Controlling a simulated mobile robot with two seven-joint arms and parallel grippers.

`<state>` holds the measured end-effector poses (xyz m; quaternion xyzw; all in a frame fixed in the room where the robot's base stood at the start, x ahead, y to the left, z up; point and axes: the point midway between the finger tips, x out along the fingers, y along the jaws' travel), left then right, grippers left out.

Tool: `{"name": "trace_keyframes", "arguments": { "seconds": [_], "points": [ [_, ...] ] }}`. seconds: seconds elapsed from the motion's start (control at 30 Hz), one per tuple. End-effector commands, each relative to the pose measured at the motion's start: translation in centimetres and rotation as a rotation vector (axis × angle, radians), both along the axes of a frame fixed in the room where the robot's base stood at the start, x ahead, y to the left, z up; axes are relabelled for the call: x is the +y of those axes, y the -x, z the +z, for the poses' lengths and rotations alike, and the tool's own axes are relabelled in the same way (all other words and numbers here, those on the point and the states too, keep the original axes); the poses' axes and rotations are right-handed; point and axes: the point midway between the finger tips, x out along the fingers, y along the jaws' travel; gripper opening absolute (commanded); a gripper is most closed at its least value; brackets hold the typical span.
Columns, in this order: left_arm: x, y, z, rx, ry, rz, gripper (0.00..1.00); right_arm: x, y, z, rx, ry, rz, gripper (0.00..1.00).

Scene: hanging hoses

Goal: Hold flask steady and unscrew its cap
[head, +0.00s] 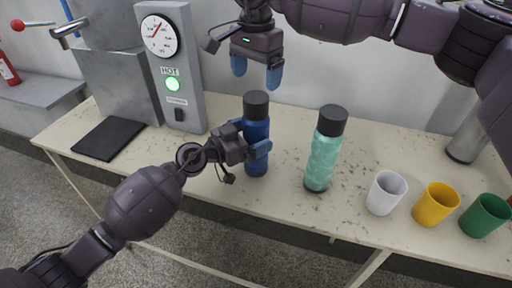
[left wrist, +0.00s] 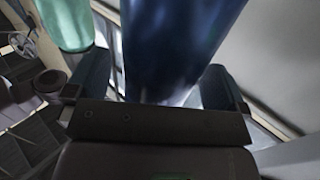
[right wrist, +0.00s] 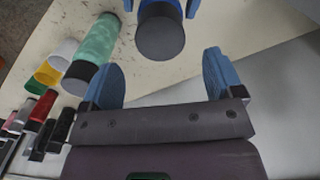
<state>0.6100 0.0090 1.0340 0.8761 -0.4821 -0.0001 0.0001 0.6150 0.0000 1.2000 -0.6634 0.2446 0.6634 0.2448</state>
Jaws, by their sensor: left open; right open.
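A blue flask (head: 256,132) with a black cap (head: 256,104) stands upright on the table. My left gripper (head: 256,148) is open, with its blue fingers on either side of the flask's body; whether they touch it I cannot tell. The left wrist view shows the flask's dark blue body (left wrist: 175,45) between the fingers. My right gripper (head: 257,76) is open and empty above the flask, fingers pointing down. In the right wrist view the cap (right wrist: 160,38) lies beyond the fingertips, apart from them. The blue body mostly hides behind the cap there.
A mint-green flask (head: 323,155) with a black cap stands to the right. White (head: 386,193), yellow (head: 436,205) and green (head: 485,215) cups stand farther right. A grey machine (head: 173,70) with a dial and green light stands behind left, with a black mat (head: 108,139) before it.

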Motion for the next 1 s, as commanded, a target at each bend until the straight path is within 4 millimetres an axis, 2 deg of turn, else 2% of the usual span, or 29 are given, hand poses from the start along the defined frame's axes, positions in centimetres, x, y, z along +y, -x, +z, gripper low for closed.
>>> {"name": "trace_keyframes", "arguments": {
  "seconds": [0.2, 0.5, 1.0],
  "points": [
    [-1.06, -0.65, 0.0, 0.0, 0.0, 0.0, 1.0, 0.0, 0.0, -0.01, 0.0, 0.0, 0.0, 0.86],
    [-1.14, -0.69, 0.0, 0.0, 0.0, 0.0, 0.98, 0.0, 0.0, -0.01, 0.0, 0.0, 0.0, 0.86],
    [-1.12, -0.68, 0.0, 0.0, 0.0, -0.001, 0.21, -0.01, -0.01, -0.02, 0.0, 0.0, 0.0, 0.86]
  ]
}}
